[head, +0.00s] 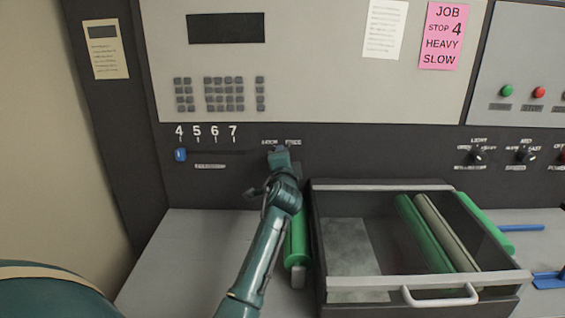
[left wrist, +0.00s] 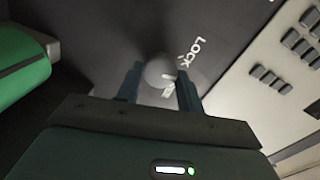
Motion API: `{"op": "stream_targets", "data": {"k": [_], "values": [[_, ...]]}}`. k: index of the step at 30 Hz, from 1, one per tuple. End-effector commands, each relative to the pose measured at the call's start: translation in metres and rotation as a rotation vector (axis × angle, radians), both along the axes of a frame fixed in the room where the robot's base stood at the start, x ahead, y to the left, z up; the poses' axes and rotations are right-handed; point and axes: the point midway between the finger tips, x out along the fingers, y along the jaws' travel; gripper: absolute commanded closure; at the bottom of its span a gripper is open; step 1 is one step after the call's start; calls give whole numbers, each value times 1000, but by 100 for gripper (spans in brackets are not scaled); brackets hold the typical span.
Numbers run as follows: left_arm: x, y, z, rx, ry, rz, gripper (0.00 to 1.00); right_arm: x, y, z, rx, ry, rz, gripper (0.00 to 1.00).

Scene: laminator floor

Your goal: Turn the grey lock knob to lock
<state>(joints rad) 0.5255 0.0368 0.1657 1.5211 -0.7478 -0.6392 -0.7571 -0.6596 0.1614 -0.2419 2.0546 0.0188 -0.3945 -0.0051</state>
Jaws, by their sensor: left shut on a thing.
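The grey lock knob (left wrist: 160,70) sits on the dark panel strip, and its round grey face shows in the left wrist view. A white "LOCK" label is printed beside it, and a second white label is partly covered. My left gripper (left wrist: 160,84) has one finger on each side of the knob and is shut on it. In the head view my left gripper (head: 279,155) is against the dark strip below two small labels and hides the knob. Which way the knob points is not clear. My right gripper is not in view.
A slider with a blue handle (head: 181,155) is left of the gripper, under the numbers 4 to 7. A green roller (head: 299,240) lies beside my forearm. A clear-topped tray (head: 420,292) with a handle stands to the right. More knobs (head: 476,155) are farther right.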

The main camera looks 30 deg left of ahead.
Motion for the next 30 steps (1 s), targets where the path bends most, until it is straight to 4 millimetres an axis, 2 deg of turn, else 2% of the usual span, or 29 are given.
{"op": "stream_targets", "data": {"k": [15, 30], "values": [[0, 0, 0, -369, -224, -1, 86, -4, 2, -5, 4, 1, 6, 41], [-1, 1, 0, -502, -305, 0, 86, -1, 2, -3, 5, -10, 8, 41]]}}
